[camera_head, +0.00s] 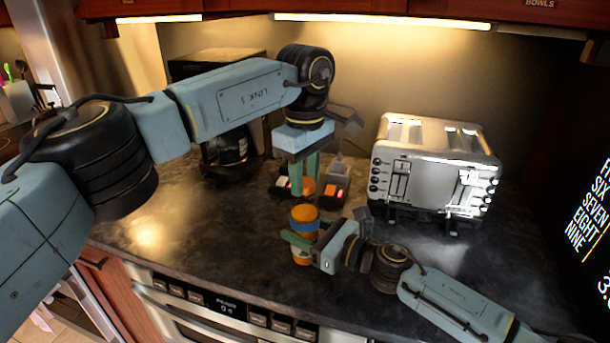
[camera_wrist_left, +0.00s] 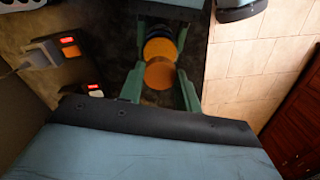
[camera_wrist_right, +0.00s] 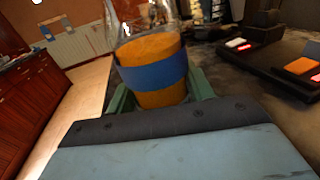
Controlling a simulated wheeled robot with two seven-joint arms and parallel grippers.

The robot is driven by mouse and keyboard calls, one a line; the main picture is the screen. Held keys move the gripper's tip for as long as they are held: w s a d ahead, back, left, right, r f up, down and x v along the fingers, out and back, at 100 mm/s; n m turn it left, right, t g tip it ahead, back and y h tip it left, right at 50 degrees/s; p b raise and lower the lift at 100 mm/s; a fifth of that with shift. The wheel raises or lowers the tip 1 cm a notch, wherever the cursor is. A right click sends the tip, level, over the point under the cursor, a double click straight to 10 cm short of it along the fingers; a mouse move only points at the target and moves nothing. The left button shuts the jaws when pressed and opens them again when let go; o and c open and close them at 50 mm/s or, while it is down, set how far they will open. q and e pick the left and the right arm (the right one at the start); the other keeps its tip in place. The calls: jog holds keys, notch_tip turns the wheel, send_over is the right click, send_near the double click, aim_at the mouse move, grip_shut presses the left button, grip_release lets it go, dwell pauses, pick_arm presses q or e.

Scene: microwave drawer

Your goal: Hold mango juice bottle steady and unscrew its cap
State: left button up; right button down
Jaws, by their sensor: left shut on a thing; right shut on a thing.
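The mango juice bottle (camera_head: 303,219) stands near the middle of the counter in the head view, with orange juice, a blue band and a clear upper part. My right gripper (camera_head: 308,240) is shut around its body from the side; the bottle also fills the top middle of the right wrist view (camera_wrist_right: 155,72). My left gripper (camera_head: 305,180) points down above the bottle, shut on the round orange cap (camera_head: 308,187). The cap also shows between its fingers in the left wrist view (camera_wrist_left: 160,74). I cannot tell whether the cap still touches the bottle's neck.
A silver toaster (camera_head: 430,165) stands to the right at the back. A coffee maker (camera_head: 222,145) is behind my left arm. Small devices with red lights (camera_head: 333,188) sit just behind the bottle. The counter (camera_head: 190,215) is clear at left, above the oven front (camera_head: 225,308).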

pick_arm(q)
jog(key=n, duration=0.5)
jog(key=shift+n, duration=0.4)
jog(key=n, duration=0.5)
jog(key=shift+n, duration=0.3)
jog(key=n, duration=0.8)
jog(key=shift+n, duration=0.4)
jog(key=n, duration=0.5)
jog(key=shift+r, duration=0.1)
jog(key=n, duration=0.5)
jog(key=shift+n, duration=0.4)
jog(key=n, duration=0.5)
jog(key=shift+n, duration=0.3)
jog(key=n, duration=0.3)
jog(key=shift+n, duration=0.3)
jog(key=shift+d, duration=0.1)
